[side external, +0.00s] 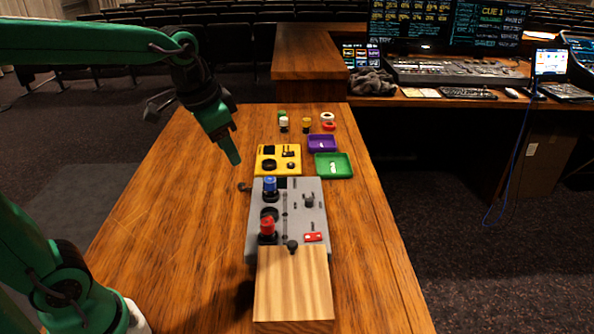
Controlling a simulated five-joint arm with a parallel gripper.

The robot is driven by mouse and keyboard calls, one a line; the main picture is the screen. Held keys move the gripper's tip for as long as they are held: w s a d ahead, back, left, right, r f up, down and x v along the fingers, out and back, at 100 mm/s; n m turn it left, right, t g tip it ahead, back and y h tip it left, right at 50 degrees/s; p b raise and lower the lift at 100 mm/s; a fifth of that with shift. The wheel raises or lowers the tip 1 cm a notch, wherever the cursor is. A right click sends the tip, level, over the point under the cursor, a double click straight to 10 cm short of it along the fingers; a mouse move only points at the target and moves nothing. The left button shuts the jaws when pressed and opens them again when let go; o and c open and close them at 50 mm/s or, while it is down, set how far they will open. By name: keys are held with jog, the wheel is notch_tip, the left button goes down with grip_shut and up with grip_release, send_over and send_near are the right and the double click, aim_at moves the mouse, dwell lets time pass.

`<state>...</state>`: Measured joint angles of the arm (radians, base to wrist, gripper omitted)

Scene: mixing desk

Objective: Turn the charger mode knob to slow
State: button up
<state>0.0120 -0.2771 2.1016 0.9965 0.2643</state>
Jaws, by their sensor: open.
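My gripper (231,155) hangs above the wooden table, left of the devices, with its tip pointing down. It is open and nothing shows between its jaws. It is apart from every device. A grey panel (302,187) carries a blue knob (270,184), a red knob (267,226), a dark grey knob (308,199) and a red switch (313,237). Behind it is a yellow box (281,171) with a round black dial (269,165) and a smaller one (291,165). Labels are too small to read, so I cannot tell which is the charger mode knob or its setting.
A purple tray (312,150) and a green tray (347,173) stand behind right. Several small bobbin-like items sit farther back, including a white one (284,125). A wooden block (293,285) abuts the panel's front. The table's (180,240) left side is clear.

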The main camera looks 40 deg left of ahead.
jog(key=w+f+m+g, duration=0.25)
jog(key=w+f, duration=0.25)
jog(key=w, duration=0.8)
jog(key=m+g, duration=0.2)
jog(key=m, duration=0.2)
send_near(310, 199)
jog(key=shift+s+a+f+t, duration=0.1)
jog(key=shift+s+a+t, duration=0.15)
jog(key=shift+s, duration=0.1)
jog(key=shift+w+f, duration=0.15)
jog(key=shift+f, duration=0.15)
jog(key=shift+d+f, duration=0.2)
jog(key=shift+f, duration=3.7)
grip_shut()
